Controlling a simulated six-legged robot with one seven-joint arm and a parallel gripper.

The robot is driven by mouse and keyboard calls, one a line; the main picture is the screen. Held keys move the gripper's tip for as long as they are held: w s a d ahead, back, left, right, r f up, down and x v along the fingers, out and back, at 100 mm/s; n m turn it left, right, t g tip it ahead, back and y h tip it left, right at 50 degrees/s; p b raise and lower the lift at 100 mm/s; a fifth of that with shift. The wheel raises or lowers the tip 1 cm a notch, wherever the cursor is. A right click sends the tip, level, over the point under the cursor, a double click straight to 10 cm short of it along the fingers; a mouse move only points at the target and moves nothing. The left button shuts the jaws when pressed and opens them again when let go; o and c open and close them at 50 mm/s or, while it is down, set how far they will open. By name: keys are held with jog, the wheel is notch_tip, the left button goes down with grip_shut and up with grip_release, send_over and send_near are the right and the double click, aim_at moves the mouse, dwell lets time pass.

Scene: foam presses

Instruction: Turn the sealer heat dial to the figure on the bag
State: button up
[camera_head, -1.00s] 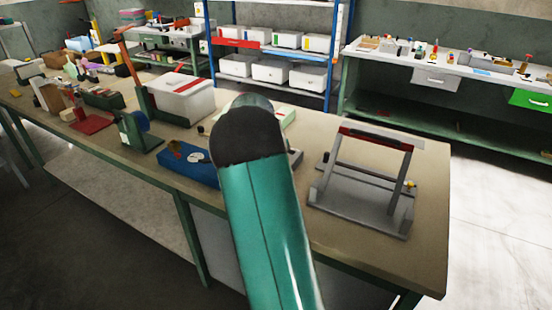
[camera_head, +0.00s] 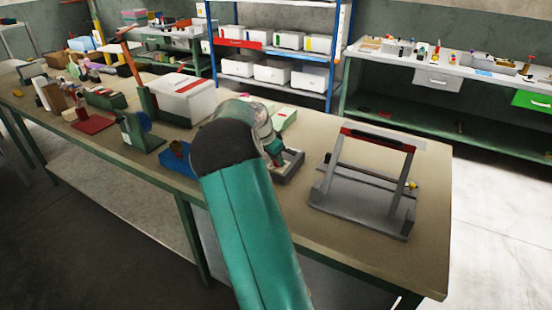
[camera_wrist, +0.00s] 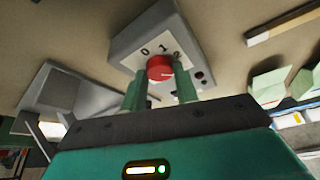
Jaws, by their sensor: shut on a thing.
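A red dial (camera_wrist: 160,67) sits on a pale panel of a grey box (camera_wrist: 128,44) in the wrist view. The panel carries the figures 0, 1 and 2 around the dial. My gripper (camera_wrist: 160,82) has one green finger on each side of the dial and is shut on it. Which figure the dial points at cannot be told. In the head view the grey box (camera_head: 291,168) lies on the bench, with my gripper (camera_head: 277,160) over it. No bag with a readable figure shows.
A grey frame with a red-topped bar (camera_head: 365,190) stands right of the box. A blue tray (camera_head: 176,160) is partly hidden behind my arm. A white box with a red strip (camera_head: 185,100) and a green stand (camera_head: 135,132) are further left.

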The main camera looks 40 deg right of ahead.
jog(key=o, duration=1)
jog(key=v, duration=1.3)
jog(key=shift+a+r, duration=0.1)
jog(key=shift+r, duration=0.25)
